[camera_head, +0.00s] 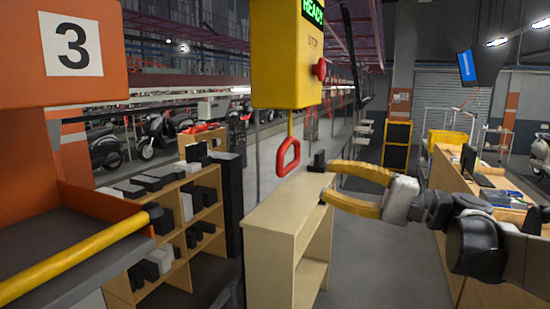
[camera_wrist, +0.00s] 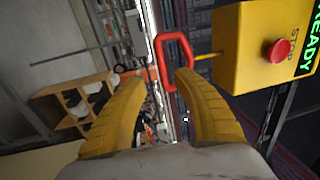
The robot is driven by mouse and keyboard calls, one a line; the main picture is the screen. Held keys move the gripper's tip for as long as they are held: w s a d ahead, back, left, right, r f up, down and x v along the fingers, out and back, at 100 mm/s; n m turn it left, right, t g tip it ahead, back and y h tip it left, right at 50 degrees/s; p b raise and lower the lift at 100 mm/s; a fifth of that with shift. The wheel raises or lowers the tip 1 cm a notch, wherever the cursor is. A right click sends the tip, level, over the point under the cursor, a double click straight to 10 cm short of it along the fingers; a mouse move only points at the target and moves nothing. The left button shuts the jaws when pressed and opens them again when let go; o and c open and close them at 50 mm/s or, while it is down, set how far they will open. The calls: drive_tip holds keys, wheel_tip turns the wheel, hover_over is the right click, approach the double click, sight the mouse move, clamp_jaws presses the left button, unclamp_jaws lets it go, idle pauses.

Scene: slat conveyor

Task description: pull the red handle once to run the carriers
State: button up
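The red handle (camera_head: 281,160) is a closed loop hanging on a short yellow stem under the yellow control box (camera_head: 278,60). The box has a green READY sign and a red STOP button (camera_head: 319,69). My gripper (camera_head: 325,181) is open and empty, to the right of the handle and apart from it in the head view. In the wrist view, the handle (camera_wrist: 160,62) lies ahead of the yellow fingers (camera_wrist: 157,78), nearer the right-hand finger. The box (camera_wrist: 245,50) with its button (camera_wrist: 277,50) is at the upper right there.
A light wooden shelf unit (camera_head: 275,220) stands below the handle and my gripper. An orange carrier (camera_head: 95,200) marked 3, with a yellow bar, is at the left. Another shelf (camera_head: 185,215) holds dark and white boxes. A desk (camera_head: 450,190) stands at the right.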

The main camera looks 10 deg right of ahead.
sight(286, 168)
drive_tip(key=x, duration=1)
drive_tip(key=shift+r+p, duration=0.1)
drive_tip(key=shift+p, duration=0.25)
clamp_jaws()
drive_tip(key=shift+w, duration=0.15)
